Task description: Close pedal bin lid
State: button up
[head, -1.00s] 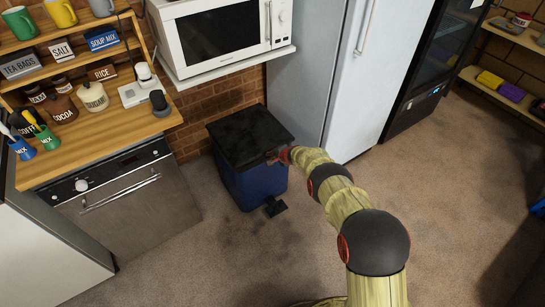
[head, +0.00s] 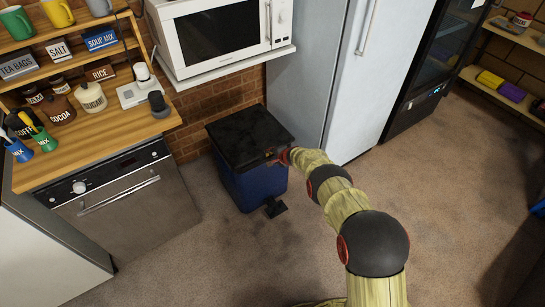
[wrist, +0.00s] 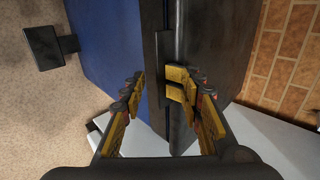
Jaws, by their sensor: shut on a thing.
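The pedal bin has a blue body (head: 255,185) and a black lid (head: 250,135). In the head view the lid lies flat across the top of the bin, with no clear gap showing. The black pedal (head: 276,207) is at the foot of the bin. My gripper (head: 272,158) is at the lid's front right edge. In the wrist view my gripper (wrist: 160,88) has its yellow fingers on either side of the dark lid edge and is shut on it. The blue body (wrist: 108,40) and the pedal (wrist: 45,48) show at the left there.
A fridge (head: 325,75) stands close behind and right of the bin. A dishwasher (head: 125,200) under a wooden counter (head: 100,145) is at the left. A microwave (head: 220,35) sits on a shelf above. The carpet (head: 190,265) in front is clear.

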jog(key=shift+s+d+f, duration=0.2)
jog(key=shift+s+f, duration=0.6)
jog(key=shift+f, duration=0.2)
jog(key=w+r+v, duration=0.1)
jog(key=v, duration=1.1)
jog(key=shift+w+a+r, duration=0.25)
jog(key=shift+w+r, duration=0.05)
jog(key=shift+r, duration=0.2)
jog(key=s+a+n+g, duration=0.2)
jog(key=s+n+g, duration=0.25)
jog(key=s, duration=0.95)
jog(key=s+d+r+n+t+h+p, duration=0.1)
jog(key=s+d+r, duration=0.5)
jog(key=s+r, duration=0.6)
jog(key=s+d+r+n+h+p, duration=0.2)
jog(key=s+d+r, duration=0.4)
jog(key=s+r, duration=0.6)
jog(key=s+d+r+n+t+h+p, duration=0.1)
jog(key=s+d+r, duration=0.5)
jog(key=r, duration=2.1)
jog(key=s+n+h+p, duration=0.1)
jog(key=s+n+p, duration=0.1)
jog(key=s, duration=0.4)
jog(key=shift+n+t+p, duration=0.35)
jog(key=shift+p, duration=0.25)
